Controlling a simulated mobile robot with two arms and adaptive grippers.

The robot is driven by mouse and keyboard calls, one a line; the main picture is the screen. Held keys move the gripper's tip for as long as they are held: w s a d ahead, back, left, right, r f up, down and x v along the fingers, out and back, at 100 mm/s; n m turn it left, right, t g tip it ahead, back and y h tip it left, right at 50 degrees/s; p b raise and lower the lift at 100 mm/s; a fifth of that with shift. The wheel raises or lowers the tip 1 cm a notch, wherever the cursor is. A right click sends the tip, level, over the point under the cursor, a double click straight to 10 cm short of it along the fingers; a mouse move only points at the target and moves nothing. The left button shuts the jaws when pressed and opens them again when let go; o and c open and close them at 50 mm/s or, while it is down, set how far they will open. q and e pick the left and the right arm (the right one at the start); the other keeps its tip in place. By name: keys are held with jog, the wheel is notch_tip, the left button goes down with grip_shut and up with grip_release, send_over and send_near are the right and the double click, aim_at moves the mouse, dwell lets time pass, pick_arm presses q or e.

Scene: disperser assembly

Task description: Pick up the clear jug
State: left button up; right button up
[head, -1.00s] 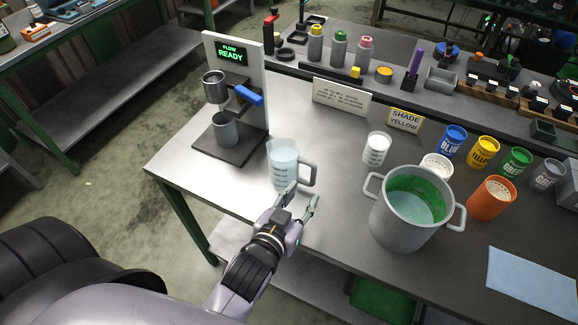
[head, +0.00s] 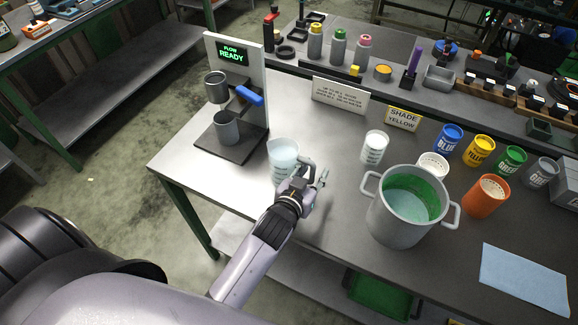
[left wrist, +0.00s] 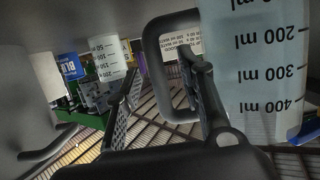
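The clear jug (head: 284,157) stands upright on the table, with pale liquid and a grey handle on its right side. In the left wrist view the jug (left wrist: 258,70), marked in ml, fills the right side, and its dark handle (left wrist: 154,65) is close ahead. My left gripper (head: 317,174) is at the handle, fingers spread. In the left wrist view the gripper (left wrist: 158,82) shows the handle's upright bar between its two fingers, with one finger overlapping the handle opening. Contact cannot be told. My left wrist hides the jug's lower right. My right gripper is not in view.
A dispenser (head: 236,95) reading "FLOW READY" stands behind the jug. A large pot (head: 402,212) with green-tinted contents is to the right, and a white cup (head: 374,147) stands behind it. Several coloured cups line the right. Bare table lies between jug and pot.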

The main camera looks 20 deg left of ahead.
pick_arm(q)
jog(key=shift+c, duration=0.3)
grip_shut()
jog(key=shift+r, duration=0.1)
dwell(0.5)
